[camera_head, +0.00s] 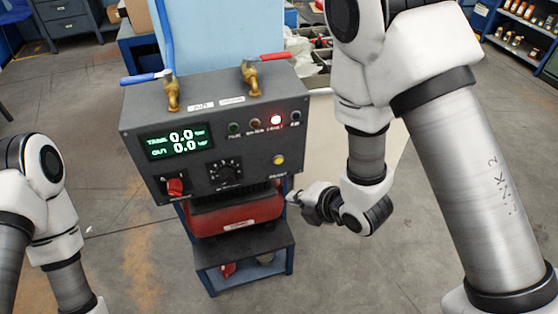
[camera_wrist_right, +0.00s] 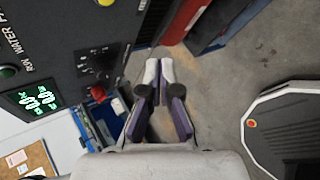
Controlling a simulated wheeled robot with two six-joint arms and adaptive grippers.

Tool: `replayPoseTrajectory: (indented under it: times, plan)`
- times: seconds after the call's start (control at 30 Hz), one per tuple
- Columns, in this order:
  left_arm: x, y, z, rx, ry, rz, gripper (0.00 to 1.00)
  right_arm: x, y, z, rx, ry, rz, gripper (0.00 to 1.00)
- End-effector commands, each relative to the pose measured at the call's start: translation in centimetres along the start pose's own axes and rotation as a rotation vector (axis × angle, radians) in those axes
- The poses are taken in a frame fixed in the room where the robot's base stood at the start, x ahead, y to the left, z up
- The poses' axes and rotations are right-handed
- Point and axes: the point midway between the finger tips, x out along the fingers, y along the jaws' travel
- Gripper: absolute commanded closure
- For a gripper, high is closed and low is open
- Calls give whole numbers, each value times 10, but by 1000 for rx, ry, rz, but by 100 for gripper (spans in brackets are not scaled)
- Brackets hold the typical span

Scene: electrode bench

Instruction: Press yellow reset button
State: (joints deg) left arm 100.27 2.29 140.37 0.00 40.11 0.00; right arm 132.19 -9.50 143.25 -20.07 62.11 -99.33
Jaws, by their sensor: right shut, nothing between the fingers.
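The yellow reset button (camera_head: 278,160) is on the lower right of the dark control panel (camera_head: 215,150). In the right wrist view the button (camera_wrist_right: 105,2) is cut by the top edge. My right gripper (camera_head: 297,197) is below and right of the button, beside the panel's lower right corner, apart from the button. In the right wrist view its fingertips (camera_wrist_right: 158,68) are together, with nothing between them. My left arm shows at the lower left; its gripper is out of the picture.
The panel has a red lit lamp (camera_head: 276,120), a green display (camera_head: 180,142) reading 0.0 twice, a black knob (camera_head: 225,171) and a red switch (camera_head: 175,187). Two brass valves stand on top, with a blue handle (camera_head: 145,78) and a red handle (camera_head: 273,57). A red unit (camera_head: 235,216) sits below.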

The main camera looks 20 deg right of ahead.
Motion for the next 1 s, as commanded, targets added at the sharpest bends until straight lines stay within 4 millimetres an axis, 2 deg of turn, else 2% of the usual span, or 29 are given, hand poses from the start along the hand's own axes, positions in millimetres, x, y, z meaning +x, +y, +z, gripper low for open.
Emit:
replayPoseTrajectory:
  times: [0.17, 0.47, 0.63, 1.0]
  plan:
    - [-7, 0, 0, 0, 0, 0, 60, 8, 8, 7, 1, 0, 2, 100]
    - [-20, 0, 0, 0, 0, 0, 60, 38, 30, 29, 0, 0, 1, 100]
    - [-20, 0, 0, 0, 0, 0, 60, 54, 40, 40, 1, -1, 2, 100]
    - [-20, 0, 0, 0, 0, 0, 60, 61, 44, 44, 1, 0, -1, 100]
